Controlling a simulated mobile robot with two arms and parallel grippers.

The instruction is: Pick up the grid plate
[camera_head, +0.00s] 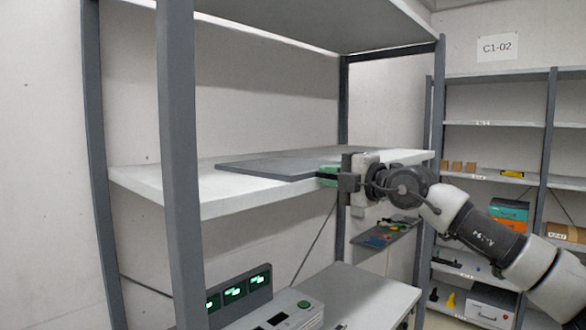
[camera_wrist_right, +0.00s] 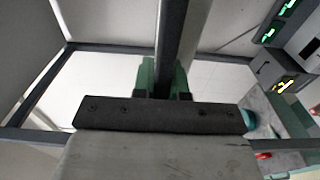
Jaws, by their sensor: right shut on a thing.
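The grid plate (camera_head: 268,164) is a flat dark grey sheet. In the head view it lies level at the white middle shelf (camera_head: 150,182), and I cannot tell whether it still touches the shelf. My right gripper (camera_head: 328,175) comes in from the right and is shut on the plate's near right edge with its green fingertips. In the wrist view the plate (camera_wrist_right: 173,40) shows edge-on as a dark bar between the green fingers of the right gripper (camera_wrist_right: 162,80). My left gripper is in neither view.
Grey rack posts (camera_head: 178,150) stand in front of the shelf, and another shelf board hangs above. Below is a console (camera_head: 262,312) with green displays. At right, another rack (camera_head: 500,122) holds boxes and small items.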

